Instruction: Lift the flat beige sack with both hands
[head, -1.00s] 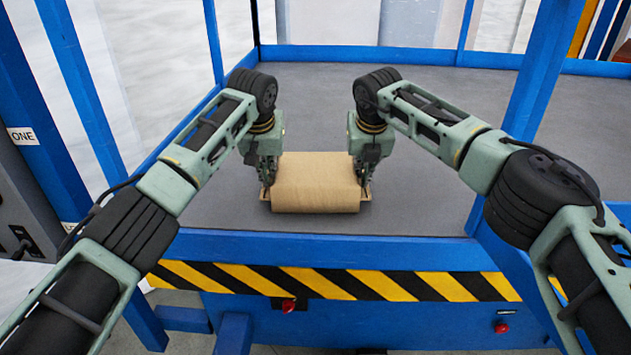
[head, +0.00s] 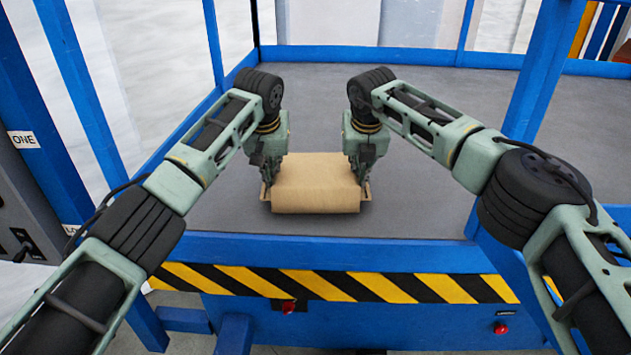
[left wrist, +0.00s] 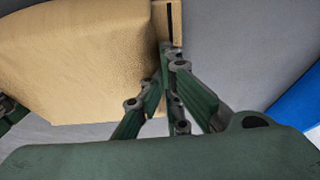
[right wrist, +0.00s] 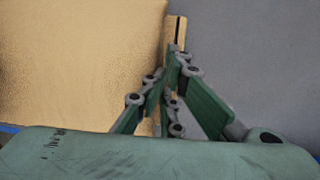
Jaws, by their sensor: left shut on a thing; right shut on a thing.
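The flat beige sack (head: 315,184) lies on the grey platform, near its front edge. A narrow flap with a dark slot sticks out at each of its two sides. My left gripper (head: 266,180) is shut on the sack's left flap, which also shows in the left wrist view (left wrist: 167,22). My right gripper (head: 366,178) is shut on the right flap, which shows in the right wrist view (right wrist: 175,32). The fingertips partly hide both flaps. I cannot tell whether the sack's underside is clear of the platform.
The grey platform (head: 430,130) is bare behind and to the right of the sack. Blue posts and rails (head: 542,70) frame it. A blue front beam with yellow-black stripes (head: 380,285) runs along the near edge. A grey box with a cable (head: 22,215) stands at left.

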